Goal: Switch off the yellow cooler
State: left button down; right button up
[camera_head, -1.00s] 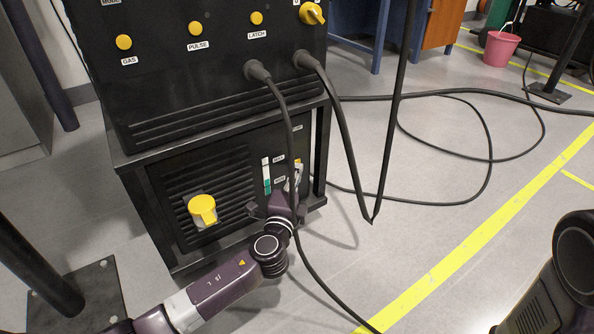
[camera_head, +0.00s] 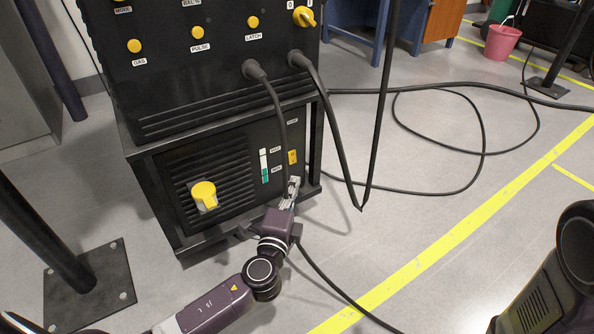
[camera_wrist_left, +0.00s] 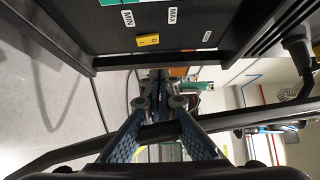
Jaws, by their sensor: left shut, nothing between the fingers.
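The cooler (camera_head: 150,172) is the lower black unit under the welding machine. It has a yellow cap, a MIN/MAX level gauge (camera_head: 265,166) and a small yellow switch (camera_head: 293,157) at the right of its front. The switch also shows near the top of the left wrist view (camera_wrist_left: 148,40); which way it is pressed cannot be told. My left gripper (camera_head: 292,184) is shut and empty, just below the switch and apart from it. In the left wrist view its fingertips (camera_wrist_left: 159,102) are together. My right gripper is out of view; only part of my right arm shows.
The black upper unit (camera_head: 180,75) carries yellow buttons and a yellow rotary knob (camera_head: 304,16). A thick black cable (camera_head: 278,115) hangs from it, close by my left gripper. More cable lies on the floor at right. A pink bucket (camera_head: 502,45) stands far back.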

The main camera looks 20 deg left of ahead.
pick_arm(q)
jog(key=shift+s+d+r+p, duration=0.15)
jog(key=shift+s+p, duration=0.15)
jog(key=shift+s, duration=1.05)
